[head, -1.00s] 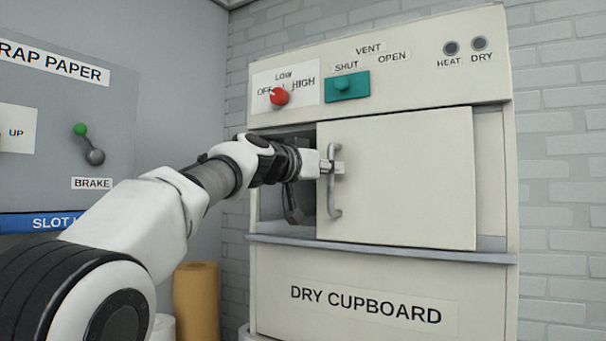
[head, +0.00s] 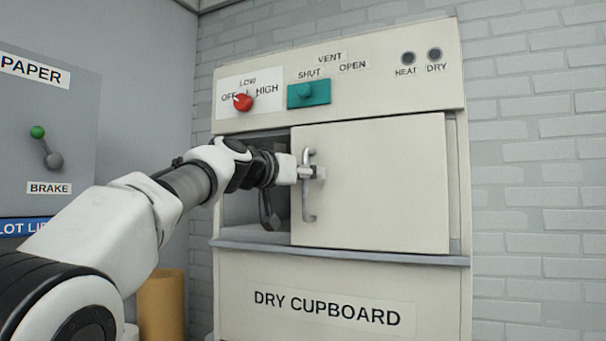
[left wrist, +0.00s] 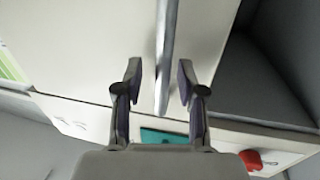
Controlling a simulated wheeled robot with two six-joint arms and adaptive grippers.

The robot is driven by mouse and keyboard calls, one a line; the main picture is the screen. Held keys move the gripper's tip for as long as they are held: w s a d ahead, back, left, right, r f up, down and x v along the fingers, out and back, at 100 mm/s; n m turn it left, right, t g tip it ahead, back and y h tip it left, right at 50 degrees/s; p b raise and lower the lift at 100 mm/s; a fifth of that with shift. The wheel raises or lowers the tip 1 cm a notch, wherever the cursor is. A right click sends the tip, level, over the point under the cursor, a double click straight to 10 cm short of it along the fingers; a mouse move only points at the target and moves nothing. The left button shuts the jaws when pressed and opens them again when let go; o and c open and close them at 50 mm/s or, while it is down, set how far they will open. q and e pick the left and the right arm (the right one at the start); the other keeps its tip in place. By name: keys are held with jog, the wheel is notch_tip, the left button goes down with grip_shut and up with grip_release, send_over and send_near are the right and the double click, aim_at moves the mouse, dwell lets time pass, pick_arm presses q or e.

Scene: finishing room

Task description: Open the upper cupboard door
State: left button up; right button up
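The upper cupboard door (head: 385,185) is a cream panel on the dry cupboard, with a bare metal bar handle (head: 309,205) near its left edge. It stands partly open, and the grey inside (head: 240,205) shows in a gap on the left. My left gripper (head: 300,174) is at the handle. In the left wrist view, the handle (left wrist: 165,50) runs between the two spread fingers of my left gripper (left wrist: 160,82), with a small gap seen on each side. The gripper looks open around the bar. My right gripper is not in view.
Above the door are a red knob (head: 242,102) and a teal vent slider (head: 308,94). A grey panel with a green-tipped brake lever (head: 46,147) stands at the left. A brown roll (head: 162,305) stands below my arm. Brick wall is at the right.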

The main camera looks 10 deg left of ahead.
pick_arm(q)
jog(key=v, duration=1.1)
jog(key=shift+s+a, duration=0.2)
jog(key=shift+s, duration=0.1)
